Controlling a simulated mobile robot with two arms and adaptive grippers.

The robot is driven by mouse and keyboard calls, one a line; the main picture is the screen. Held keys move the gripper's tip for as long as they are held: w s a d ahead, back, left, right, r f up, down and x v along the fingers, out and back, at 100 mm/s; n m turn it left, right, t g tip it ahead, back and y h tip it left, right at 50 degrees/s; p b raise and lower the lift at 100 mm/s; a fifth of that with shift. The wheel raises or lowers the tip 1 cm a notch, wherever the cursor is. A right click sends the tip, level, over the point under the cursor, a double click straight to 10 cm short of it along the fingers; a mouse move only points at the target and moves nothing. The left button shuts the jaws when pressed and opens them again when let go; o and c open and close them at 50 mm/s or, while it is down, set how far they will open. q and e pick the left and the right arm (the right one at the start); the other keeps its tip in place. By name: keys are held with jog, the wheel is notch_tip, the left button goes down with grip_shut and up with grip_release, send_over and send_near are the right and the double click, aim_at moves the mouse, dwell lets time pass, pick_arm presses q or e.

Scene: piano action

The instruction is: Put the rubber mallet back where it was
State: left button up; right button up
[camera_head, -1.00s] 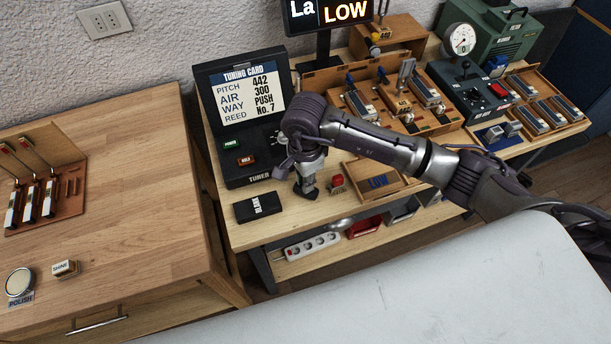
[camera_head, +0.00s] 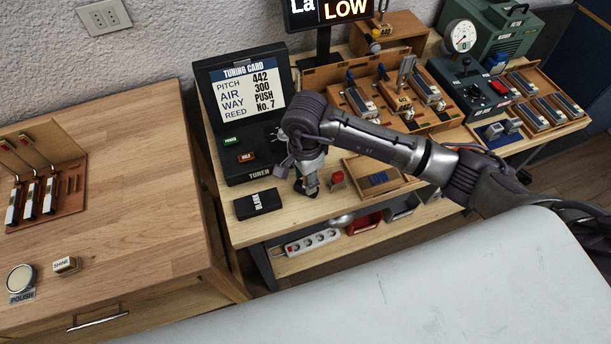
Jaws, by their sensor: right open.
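My right gripper (camera_head: 308,190) points down at the workbench, in front of the tuner and left of a small red button. Its jaws are open, though my wrist and forearm partly cover the area around it. I cannot make out a rubber mallet anywhere, neither in the gripper nor on the bench. My left gripper is not in view.
The tuner (camera_head: 240,110) stands behind my gripper, with a black labelled block (camera_head: 258,204) in front of it. The red button (camera_head: 337,178) and a shallow wooden tray (camera_head: 400,190) are close on the right. A wooden cabinet (camera_head: 120,180) stands at left.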

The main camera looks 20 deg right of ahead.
notch_tip(320, 180, up, 11)
jog(key=b, duration=0.3)
jog(key=shift+f, duration=0.1)
jog(key=shift+r, duration=0.65)
